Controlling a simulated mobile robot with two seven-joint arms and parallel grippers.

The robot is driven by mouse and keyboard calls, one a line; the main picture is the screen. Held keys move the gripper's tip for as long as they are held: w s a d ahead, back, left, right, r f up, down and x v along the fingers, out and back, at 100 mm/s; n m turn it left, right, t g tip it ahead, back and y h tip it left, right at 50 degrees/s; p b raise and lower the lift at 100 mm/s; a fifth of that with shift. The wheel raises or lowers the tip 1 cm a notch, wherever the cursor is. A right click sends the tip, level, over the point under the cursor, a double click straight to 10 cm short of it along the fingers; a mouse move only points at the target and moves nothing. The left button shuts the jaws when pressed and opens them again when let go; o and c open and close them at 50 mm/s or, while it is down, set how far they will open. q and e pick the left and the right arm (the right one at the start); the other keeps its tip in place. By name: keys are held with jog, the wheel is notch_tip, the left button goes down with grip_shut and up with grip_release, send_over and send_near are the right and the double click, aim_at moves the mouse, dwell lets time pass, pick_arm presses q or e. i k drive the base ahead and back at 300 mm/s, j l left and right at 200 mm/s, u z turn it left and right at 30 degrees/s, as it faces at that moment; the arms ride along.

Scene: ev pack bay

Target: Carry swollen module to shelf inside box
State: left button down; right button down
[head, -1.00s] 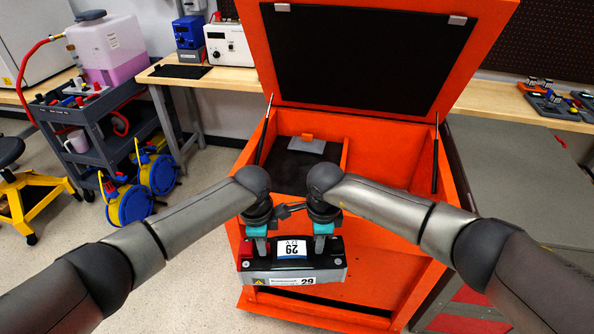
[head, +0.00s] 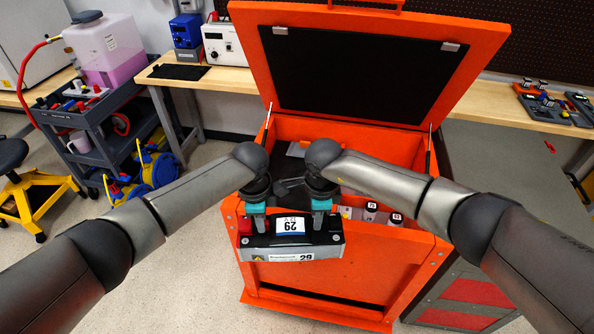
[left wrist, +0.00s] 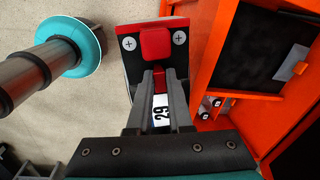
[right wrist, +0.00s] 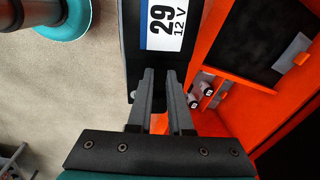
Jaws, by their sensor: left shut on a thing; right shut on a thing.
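The module (head: 291,253), dark on top with grey sides and a label 29, hangs level in front of the orange box (head: 340,280). Its red cap (left wrist: 155,43) shows in the left wrist view. My left gripper (head: 257,222) is shut on its left part, my right gripper (head: 319,221) on its right part. The label also shows in the right wrist view (right wrist: 165,25). The box's lid (head: 355,75) stands open. Inside, a black surface (left wrist: 262,45) that looks like the shelf bears a grey piece with an orange tab; my arms partly hide it in the head view.
Small dark, white-labelled cylinders (head: 371,210) stand in the box's right part. A wooden bench (head: 225,80) runs behind.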

aim_at(291, 206)
jog(key=i, duration=0.85)
